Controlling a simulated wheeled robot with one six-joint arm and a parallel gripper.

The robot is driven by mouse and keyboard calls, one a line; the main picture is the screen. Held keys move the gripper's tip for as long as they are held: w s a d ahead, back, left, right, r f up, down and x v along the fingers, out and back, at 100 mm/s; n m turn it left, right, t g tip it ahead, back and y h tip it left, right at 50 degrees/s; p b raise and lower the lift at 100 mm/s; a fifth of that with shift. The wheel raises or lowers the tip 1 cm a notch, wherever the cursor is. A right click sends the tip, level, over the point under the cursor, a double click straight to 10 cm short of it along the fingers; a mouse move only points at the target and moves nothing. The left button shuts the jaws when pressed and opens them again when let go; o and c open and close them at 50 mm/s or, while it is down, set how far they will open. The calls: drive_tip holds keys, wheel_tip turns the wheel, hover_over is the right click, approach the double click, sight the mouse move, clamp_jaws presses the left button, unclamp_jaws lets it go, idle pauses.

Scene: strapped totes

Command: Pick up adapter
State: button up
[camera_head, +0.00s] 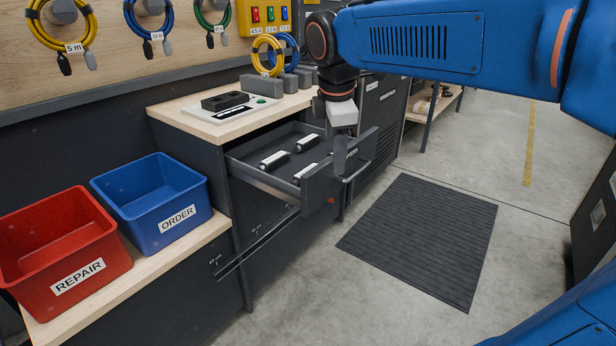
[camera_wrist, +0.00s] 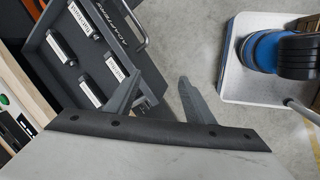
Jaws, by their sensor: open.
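Several black adapters with white labels lie apart from each other in an open dark drawer (camera_head: 262,180). In the head view one adapter (camera_head: 274,160) lies at the left, one (camera_head: 307,142) at the back, and one (camera_head: 306,172) near the front panel. In the wrist view, adapters (camera_wrist: 61,47) (camera_wrist: 91,92) lie left of the fingers. My gripper (camera_head: 341,172) points down by the drawer's front panel and handle, at the drawer's right end. Its two fingers (camera_wrist: 160,82) are apart with nothing between them. The fingers partly hide the drawer front.
Blue ORDER bin (camera_head: 160,200) and red REPAIR bin (camera_head: 72,262) stand on a lower bench at left. The worktop holds a black block on a pale plate (camera_head: 228,110) and grey blocks with coiled cables. The drawer handle (camera_head: 362,168) juts out. Floor around the dark mat (camera_head: 425,235) is clear.

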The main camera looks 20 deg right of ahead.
drive_tip(key=w+a+r+n+h, duration=0.1)
drive_tip(key=w+a+r+n, duration=0.1)
drive_tip(key=w+a+n, duration=0.3)
drive_tip(key=w+a+r+n, duration=0.1)
drive_tip(key=w+r+n, duration=0.1)
drive_tip(key=w+n, duration=0.3)
drive_tip(key=m, duration=0.1)
hover_over(306, 170)
drive_tip(key=s+a, duration=0.2)
drive_tip(key=shift+g, duration=0.4)
drive_tip(key=x, duration=0.3)
drive_tip(key=s+a+x, duration=0.1)
drive_tip(key=x, duration=0.6)
drive_tip(key=shift+s+a+f, duration=0.3)
drive_tip(key=shift+s+f, duration=0.1)
drive_tip(key=shift+f, duration=0.2)
drive_tip(key=shift+w+x, duration=0.15)
drive_tip(key=shift+x, duration=1.35)
drive_tip(key=shift+w+x, duration=0.1)
drive_tip(key=shift+x, duration=1.45)
drive_tip(key=shift+d+r, duration=0.1)
drive_tip(key=shift+c, duration=0.2)
drive_tip(key=c, duration=1.2)
